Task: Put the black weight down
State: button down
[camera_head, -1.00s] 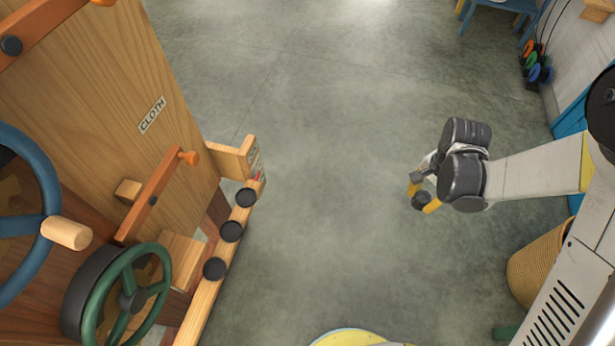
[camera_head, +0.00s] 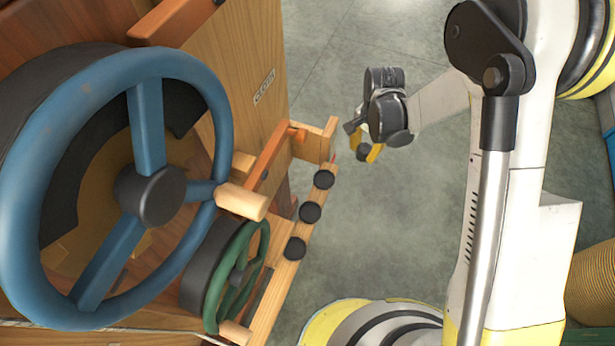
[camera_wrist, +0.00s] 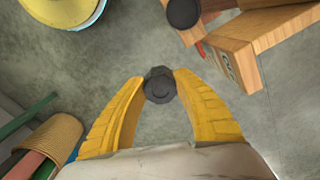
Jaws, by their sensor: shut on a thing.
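My gripper (camera_wrist: 159,80) is shut on a black weight (camera_wrist: 160,90). The weight is a small dark round piece pinched between the two yellow fingertips, above the bare floor in the wrist view. In the head view my gripper (camera_head: 364,146) is to the right of the wooden rail (camera_head: 266,310), and the held weight (camera_head: 361,156) shows only small and dark. Three other black round pieces sit in a row on the rail: a far one (camera_head: 323,179), a middle one (camera_head: 310,212) and a near one (camera_head: 295,248). Whether the rail has an empty place is unclear.
A wooden machine with a large blue wheel (camera_head: 148,130), a green wheel (camera_head: 212,290) and a panel marked CLOTH (camera_head: 264,87) fills the left. A wicker basket (camera_wrist: 55,140) stands at lower left in the wrist view. The grey floor (camera_head: 385,225) beside the rail is clear.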

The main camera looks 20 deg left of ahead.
jog(key=b, duration=0.4)
send_over(324, 180)
notch_tip(324, 180, down, 7)
jog(key=shift+r, duration=0.15)
notch_tip(324, 180, down, 4)
jog(key=shift+a+f+b, duration=0.1)
jog(key=shift+b, duration=1.1)
